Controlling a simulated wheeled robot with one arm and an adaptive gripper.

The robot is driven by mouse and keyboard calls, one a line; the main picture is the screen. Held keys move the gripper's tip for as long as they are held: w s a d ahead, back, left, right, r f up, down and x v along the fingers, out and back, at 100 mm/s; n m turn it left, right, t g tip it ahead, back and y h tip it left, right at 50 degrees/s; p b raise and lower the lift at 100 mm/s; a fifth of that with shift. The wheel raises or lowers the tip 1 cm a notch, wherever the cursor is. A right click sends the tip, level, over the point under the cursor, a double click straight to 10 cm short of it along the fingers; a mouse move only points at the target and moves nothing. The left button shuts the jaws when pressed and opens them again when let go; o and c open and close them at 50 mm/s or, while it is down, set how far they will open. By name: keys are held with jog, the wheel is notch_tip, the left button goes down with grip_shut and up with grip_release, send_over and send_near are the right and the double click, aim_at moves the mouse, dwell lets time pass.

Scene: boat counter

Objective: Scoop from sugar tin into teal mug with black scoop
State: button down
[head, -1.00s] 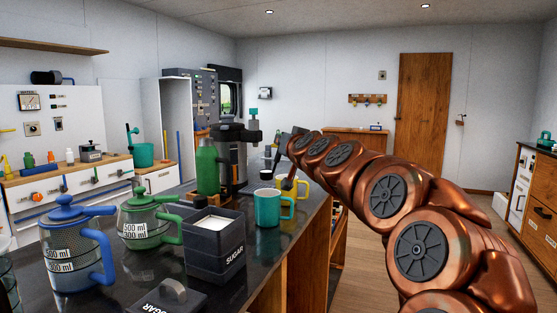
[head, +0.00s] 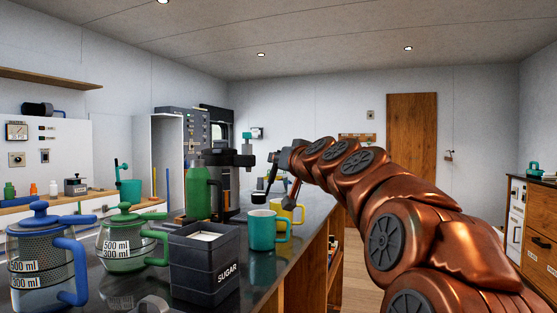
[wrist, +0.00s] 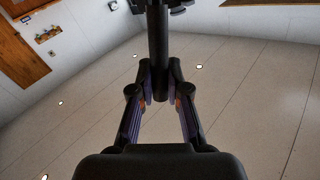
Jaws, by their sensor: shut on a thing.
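The sugar tin (head: 205,270) is a dark open box with white sugar inside, on the near part of the counter in the head view. The teal mug (head: 262,231) stands upright to its right, farther back. My gripper (head: 279,160) is above and beyond the teal mug, small and partly hidden by my arm. In the wrist view, its fingers (wrist: 160,93) are shut on the dark handle of the black scoop (wrist: 157,45), which runs out of the top of the picture.
A yellow mug (head: 293,209) stands just behind the teal mug. A green pitcher (head: 128,243) and a blue pitcher (head: 42,260) stand left of the tin. A green bottle (head: 199,192) and a coffee machine (head: 226,170) stand behind.

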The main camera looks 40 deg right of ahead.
jog(key=shift+w+d+r+p, duration=0.1)
jog(key=shift+p, duration=0.6)
jog(key=shift+w+d+m+g+y+p, duration=0.4)
jog(key=shift+w+d+m+g+p, duration=0.45)
jog(key=shift+p, duration=3.7)
jog(key=shift+w+d+m+g+y+p, duration=0.55)
jog(key=shift+g+p, duration=0.6)
jog(key=shift+p, duration=3.4)
jog(key=shift+w+d+f+m+g+y+p, duration=0.35)
jog(key=shift+w+d+f+g+y+p, duration=0.25)
jog(key=shift+p, duration=3.15)
jog(key=shift+w+d+f+m+g+y+p, duration=0.3)
jog(key=shift+d+f+g+p, duration=0.35)
jog(key=shift+p, duration=3.1)
jog(key=shift+w+d+f+m+g+y+p, duration=0.35)
jog(key=shift+f+g+y+p, duration=0.25)
jog(key=shift+p, duration=2.1)
jog(key=shift+w+d+f+m+g+y+p, duration=0.35)
jog(key=shift+g+p, duration=0.4)
jog(key=shift+p, duration=1.9)
